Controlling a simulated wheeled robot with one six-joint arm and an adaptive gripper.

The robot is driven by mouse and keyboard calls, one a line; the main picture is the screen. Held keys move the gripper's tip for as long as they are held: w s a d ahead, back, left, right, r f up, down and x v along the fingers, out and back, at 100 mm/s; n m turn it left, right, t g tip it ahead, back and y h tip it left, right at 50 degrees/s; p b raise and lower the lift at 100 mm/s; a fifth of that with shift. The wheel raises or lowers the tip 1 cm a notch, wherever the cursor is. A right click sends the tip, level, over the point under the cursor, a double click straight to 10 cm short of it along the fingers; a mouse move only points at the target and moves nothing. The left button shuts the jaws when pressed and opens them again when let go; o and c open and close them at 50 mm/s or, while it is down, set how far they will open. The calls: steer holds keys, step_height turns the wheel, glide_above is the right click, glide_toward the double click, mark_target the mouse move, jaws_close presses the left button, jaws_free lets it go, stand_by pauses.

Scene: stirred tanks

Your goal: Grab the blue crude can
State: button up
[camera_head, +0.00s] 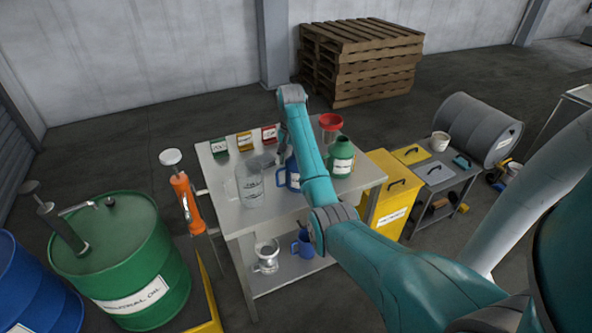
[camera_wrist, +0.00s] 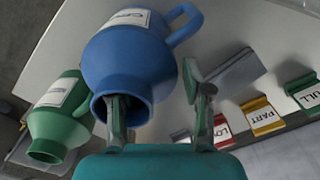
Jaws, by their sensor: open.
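The blue can (camera_wrist: 128,62) fills the upper middle of the wrist view, with a white label, a side handle and its open mouth towards me. In the head view the blue can (camera_head: 291,178) stands on the table's top, partly hidden behind my arm. My gripper (camera_wrist: 160,105) is open. In the wrist view its left finger overlaps the can's open mouth and its right finger is to the right of the can, outside it. I cannot tell whether either finger touches the can.
A green can (camera_head: 342,156) and a red-topped container (camera_head: 330,125) stand right of the blue can. A clear labelled jug (camera_head: 250,186) stands to its left. Several small label boxes (camera_head: 245,141) line the back edge. The lower shelf holds a metal jug (camera_head: 266,256) and a blue mug (camera_head: 303,244).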

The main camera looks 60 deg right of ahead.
steer(key=shift+f, duration=0.1)
jaws_close()
stand_by(0.4)
